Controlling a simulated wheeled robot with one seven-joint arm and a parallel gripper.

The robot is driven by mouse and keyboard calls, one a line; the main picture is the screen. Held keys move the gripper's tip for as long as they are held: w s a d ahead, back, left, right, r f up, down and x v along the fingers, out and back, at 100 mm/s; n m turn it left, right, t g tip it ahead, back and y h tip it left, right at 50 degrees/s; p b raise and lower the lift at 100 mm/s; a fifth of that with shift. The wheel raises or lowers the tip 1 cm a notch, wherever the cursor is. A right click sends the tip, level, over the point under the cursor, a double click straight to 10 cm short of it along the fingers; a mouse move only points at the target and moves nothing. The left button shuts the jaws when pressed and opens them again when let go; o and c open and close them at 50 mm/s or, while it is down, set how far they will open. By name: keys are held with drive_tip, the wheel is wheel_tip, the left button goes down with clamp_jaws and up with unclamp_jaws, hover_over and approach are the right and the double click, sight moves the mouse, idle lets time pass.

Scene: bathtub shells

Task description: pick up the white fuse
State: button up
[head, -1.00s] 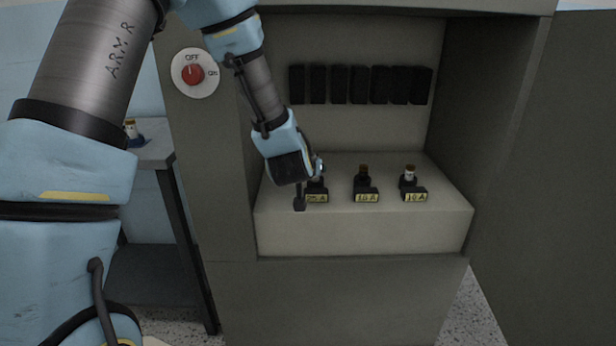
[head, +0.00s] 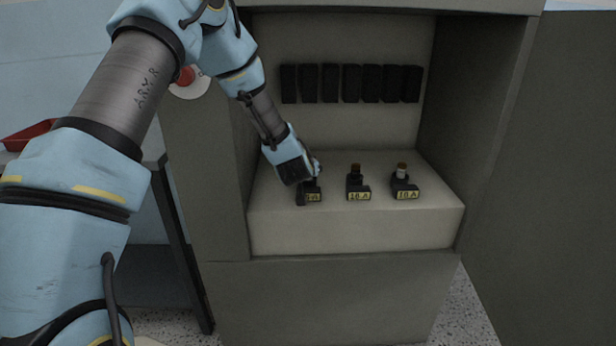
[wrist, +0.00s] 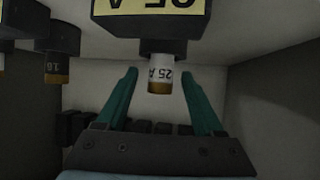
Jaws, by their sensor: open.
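A white fuse (wrist: 160,74) marked 25 A, with a brown end, sits in a black holder (wrist: 152,47) with a yellow label in the wrist view. My gripper (wrist: 160,82) is open, with one green finger on each side of this fuse and visible gaps to it. In the head view my gripper (head: 309,176) is at the leftmost holder (head: 311,192) on the ledge, and it hides the fuse there. The right holder (head: 405,190) carries another whitish fuse (head: 402,170). The middle holder (head: 358,191) carries a brown fuse (head: 355,170).
The holders stand on a pale ledge (head: 350,228) inside a grey cabinet with side walls. Several black blocks (head: 351,83) line its back wall. A red switch (head: 186,76) is partly behind my arm. A red tray (head: 28,135) lies at the left.

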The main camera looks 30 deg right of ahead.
drive_tip(key=shift+c, duration=0.2)
clamp_jaws()
idle(0.3)
